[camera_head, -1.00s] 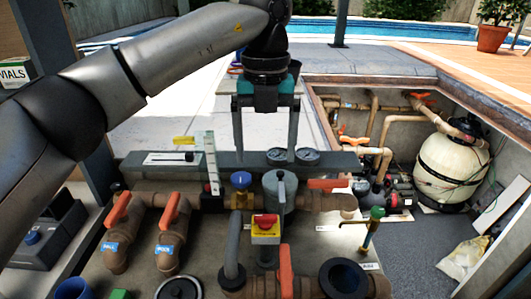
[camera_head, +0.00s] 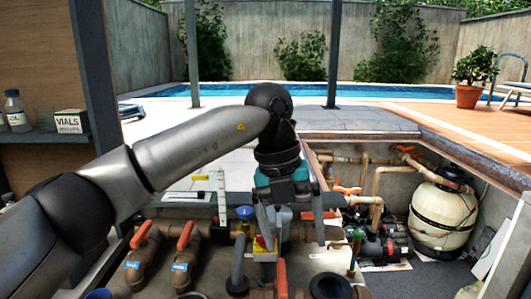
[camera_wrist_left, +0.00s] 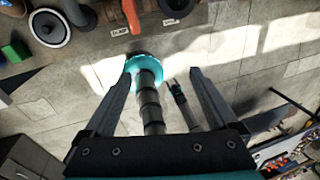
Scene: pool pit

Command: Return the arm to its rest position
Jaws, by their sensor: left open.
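My left arm enters from the left in the head view. Its left gripper (camera_head: 291,222) points down, its two grey fingers apart with nothing held between them. The fingers overlap the grey multiport valve (camera_head: 283,219) and the pipework in the picture; the gap to them cannot be judged. The left wrist view shows the same open fingers (camera_wrist_left: 161,78). A dark jointed shaft with a teal disc shows beyond them, apart from the fingertips. My right gripper is not in view.
A bench holds brown pipes, orange-handled valves (camera_head: 185,236) and a blue knob (camera_head: 245,212). A pit at the right holds a cream filter tank (camera_head: 440,217) and a pump (camera_head: 385,238). A shelf with a VIALS box (camera_head: 70,121) is at the left. Pale paving lies behind.

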